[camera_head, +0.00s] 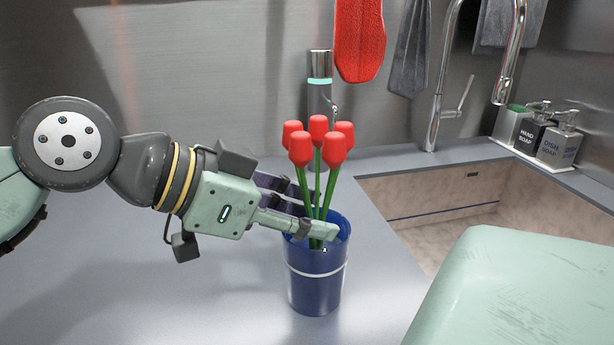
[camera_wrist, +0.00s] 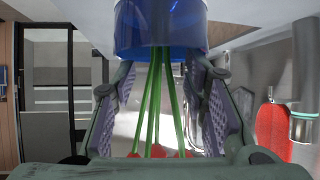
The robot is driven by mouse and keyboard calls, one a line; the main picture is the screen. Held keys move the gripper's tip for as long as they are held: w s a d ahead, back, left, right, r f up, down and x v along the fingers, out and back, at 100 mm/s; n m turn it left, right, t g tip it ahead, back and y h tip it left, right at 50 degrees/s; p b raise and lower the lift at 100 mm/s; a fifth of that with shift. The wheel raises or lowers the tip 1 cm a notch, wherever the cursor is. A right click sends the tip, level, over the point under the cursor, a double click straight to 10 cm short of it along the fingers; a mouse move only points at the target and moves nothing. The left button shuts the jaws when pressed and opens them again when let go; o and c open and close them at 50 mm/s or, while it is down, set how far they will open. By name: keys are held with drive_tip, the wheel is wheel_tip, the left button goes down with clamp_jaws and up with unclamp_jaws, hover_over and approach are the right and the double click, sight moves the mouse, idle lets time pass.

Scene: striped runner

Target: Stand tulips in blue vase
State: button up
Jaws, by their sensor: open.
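The blue vase (camera_head: 316,283) stands upright on the grey counter. The tulips (camera_head: 331,150), several red heads on green stems, stand upright with their stems going down inside the vase rim. The stem ends are hidden by the vase. My gripper (camera_head: 318,222) reaches in from the left at rim height, open, one finger on the near side of the stems and the other behind them. In the wrist view the tulip stems (camera_wrist: 150,107) run between the two spread finger pads with gaps at both sides, and the blue vase (camera_wrist: 160,32) is beyond the fingertips.
A steel cylinder (camera_head: 320,62) stands behind the tulips. A red mitt (camera_head: 359,38) and grey cloths hang above. The sink (camera_head: 420,205) with its tap (camera_head: 437,100) and soap bottles (camera_head: 557,140) is at right. The counter (camera_head: 140,290) at left is clear.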

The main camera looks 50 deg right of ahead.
drive_tip(key=v, duration=1.1)
drive_tip(key=shift+a+r, duration=0.25)
